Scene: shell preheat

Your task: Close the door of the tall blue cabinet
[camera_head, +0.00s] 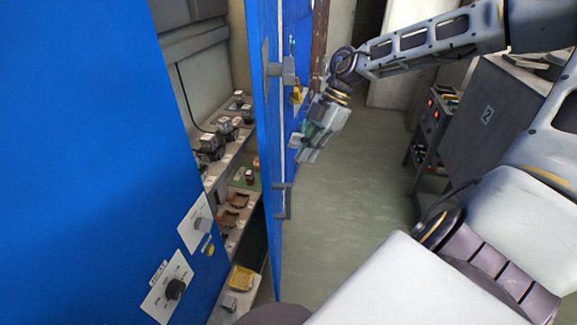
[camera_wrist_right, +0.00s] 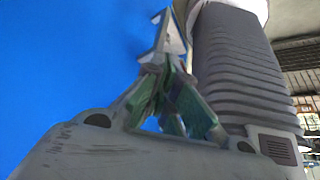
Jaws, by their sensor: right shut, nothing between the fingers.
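The tall blue cabinet (camera_head: 95,150) fills the left of the head view. A blue door (camera_head: 262,40) stands open and shows nearly edge-on, with the shelved interior visible to its left. Grey fittings (camera_head: 282,200) sit along its edge. My right gripper (camera_head: 303,150) is at the right side of the door, with its fingers shut and empty. In the right wrist view the shut fingertips (camera_wrist_right: 170,32) appear against a broad blue surface (camera_wrist_right: 70,70). I cannot tell whether they touch it. My left gripper is not in view.
Shelves (camera_head: 222,165) inside hold several small dark and brown parts. The near blue panel carries a dark knob (camera_head: 175,289) and labels. A grey cabinet (camera_head: 475,120) marked 2 stands at the right. Green floor (camera_head: 350,205) is clear right of the door.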

